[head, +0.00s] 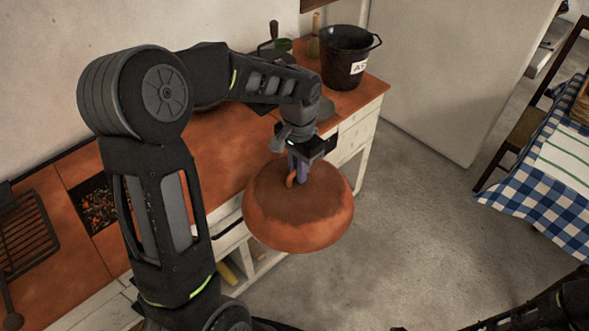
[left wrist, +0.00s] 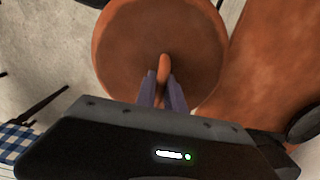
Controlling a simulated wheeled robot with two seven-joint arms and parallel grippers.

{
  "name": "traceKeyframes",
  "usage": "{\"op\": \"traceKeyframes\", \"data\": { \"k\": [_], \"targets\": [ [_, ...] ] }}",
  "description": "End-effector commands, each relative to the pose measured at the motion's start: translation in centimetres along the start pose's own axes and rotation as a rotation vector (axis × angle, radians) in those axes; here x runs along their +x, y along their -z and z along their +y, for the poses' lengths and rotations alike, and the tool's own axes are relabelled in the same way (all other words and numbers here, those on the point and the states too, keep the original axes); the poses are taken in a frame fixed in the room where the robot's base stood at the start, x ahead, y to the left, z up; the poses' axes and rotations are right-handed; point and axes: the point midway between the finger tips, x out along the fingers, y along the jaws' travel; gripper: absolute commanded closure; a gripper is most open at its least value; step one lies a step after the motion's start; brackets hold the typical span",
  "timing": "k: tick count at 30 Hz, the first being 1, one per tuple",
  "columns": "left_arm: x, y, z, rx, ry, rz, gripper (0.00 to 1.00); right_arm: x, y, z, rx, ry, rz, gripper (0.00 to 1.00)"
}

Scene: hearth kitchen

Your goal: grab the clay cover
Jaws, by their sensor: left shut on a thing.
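The clay cover (head: 300,222) is a round, domed, orange-brown lid with a darker top and a loop handle. It hangs in the air in front of the counter's edge in the head view. My left gripper (head: 298,172) is above it, with its fingers closed on the handle. In the left wrist view the cover (left wrist: 120,60) fills the upper middle, and its handle (left wrist: 164,68) sticks up between the fingertips of my left gripper (left wrist: 163,90).
The terracotta counter (head: 225,150) runs along the wall, with a black bucket (head: 345,60) at its far end. A grill grate (head: 25,230) and an ember pit (head: 98,208) are at the left. A table with a blue checked cloth (head: 515,195) stands right. The floor between is clear.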

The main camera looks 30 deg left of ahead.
Motion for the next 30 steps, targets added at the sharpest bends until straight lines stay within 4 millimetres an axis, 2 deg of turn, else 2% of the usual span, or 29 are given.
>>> {"op": "traceKeyframes", "data": {
  "k": [25, 30],
  "targets": [
    [-0.1, 0.3, 0.2, -0.001, 0.001, 0.003, 1.0, 0.0, 0.0, 0.0, 0.0, 0.0, 0.0, 0.64],
    [-0.5, 2.1, 1.6, -0.048, 0.001, 0.003, 1.0, 0.0, 0.0, 0.0, 0.0, 0.0, 0.0, 0.64]
  ]
}}
